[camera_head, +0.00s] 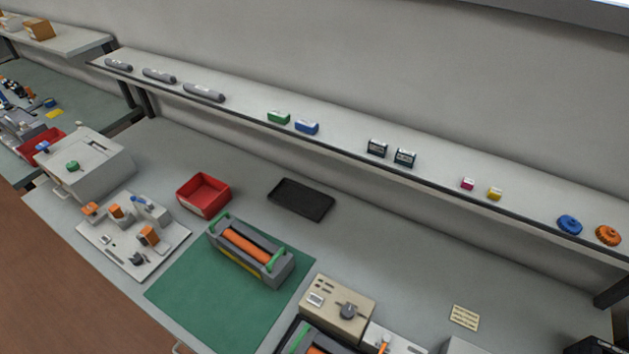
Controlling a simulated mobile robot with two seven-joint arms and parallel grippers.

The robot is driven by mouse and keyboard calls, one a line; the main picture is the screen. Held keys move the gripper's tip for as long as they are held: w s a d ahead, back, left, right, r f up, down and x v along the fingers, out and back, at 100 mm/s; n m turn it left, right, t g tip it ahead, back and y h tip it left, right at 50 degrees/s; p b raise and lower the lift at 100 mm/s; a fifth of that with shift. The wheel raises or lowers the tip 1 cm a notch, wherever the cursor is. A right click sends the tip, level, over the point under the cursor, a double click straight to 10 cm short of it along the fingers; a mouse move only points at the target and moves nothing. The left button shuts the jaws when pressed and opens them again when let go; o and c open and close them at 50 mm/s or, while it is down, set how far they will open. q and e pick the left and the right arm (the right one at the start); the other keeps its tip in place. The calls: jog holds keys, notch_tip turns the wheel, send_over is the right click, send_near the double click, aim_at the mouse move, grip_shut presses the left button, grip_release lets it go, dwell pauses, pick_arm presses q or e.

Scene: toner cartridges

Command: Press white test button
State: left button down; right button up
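A beige control box (338,306) with a dark grey knob (347,311) stands at the lower middle of the workbench. A small white rectangle (315,299) shows on its top left; I cannot tell whether it is a button or a display. Small dark marks lie beside it. At the bottom edge, partly cut off, is a dark unit with green and orange parts (310,345). Next to it is a white plate (392,343) with an orange-topped part. Neither of my grippers is in view.
A cartridge with an orange roller (246,246) lies on a green mat (205,302). Nearby are a red bin (203,195), a black tray (301,199), a white fixture plate (112,242) and a pale machine (92,165). A long shelf (340,135) holds small parts. The bench's right side is mostly clear.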

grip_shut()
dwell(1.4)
